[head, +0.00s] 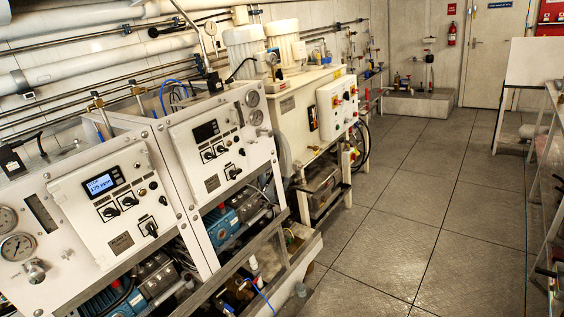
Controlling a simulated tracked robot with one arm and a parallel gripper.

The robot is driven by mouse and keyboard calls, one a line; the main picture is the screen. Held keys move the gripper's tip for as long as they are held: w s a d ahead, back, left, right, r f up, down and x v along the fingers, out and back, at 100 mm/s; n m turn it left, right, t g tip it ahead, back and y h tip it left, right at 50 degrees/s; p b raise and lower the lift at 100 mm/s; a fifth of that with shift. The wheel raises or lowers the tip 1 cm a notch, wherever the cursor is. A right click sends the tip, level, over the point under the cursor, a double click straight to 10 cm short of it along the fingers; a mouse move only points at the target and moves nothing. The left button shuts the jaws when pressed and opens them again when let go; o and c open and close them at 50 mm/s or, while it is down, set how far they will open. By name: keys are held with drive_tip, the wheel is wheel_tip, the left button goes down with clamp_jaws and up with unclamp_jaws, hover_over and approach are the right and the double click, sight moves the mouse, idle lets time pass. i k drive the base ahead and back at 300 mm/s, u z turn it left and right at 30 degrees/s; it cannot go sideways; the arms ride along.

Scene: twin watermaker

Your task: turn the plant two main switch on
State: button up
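Two white watermaker units stand side by side on the left. The nearer panel (75,200) has a lit blue display (101,183), two black rotary knobs and a lower black switch (149,228). The farther panel (183,140) has a dark display (205,131), two black knobs (214,153) and a lower black switch (233,172). Labels are too small to read, so I cannot tell from print which is plant two. The switch positions are also too small to tell. My gripper is not in view.
A white control box (337,105) with several coloured buttons stands beyond the units. Pipes and valves line the left wall. Blue pumps (221,224) sit under the panels. The tiled floor (400,205) is clear in the middle. A bench frame (545,150) stands at right.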

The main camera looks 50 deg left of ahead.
sight(233, 174)
drive_tip(key=u, duration=0.2)
drive_tip(key=i, duration=1.2)
drive_tip(key=u, duration=1.2)
drive_tip(key=i, duration=0.8)
drive_tip(key=u, duration=0.5)
drive_tip(key=k, duration=0.9)
drive_tip(key=u, duration=0.2)
drive_tip(key=i, duration=0.9)
drive_tip(key=z, duration=0.1)
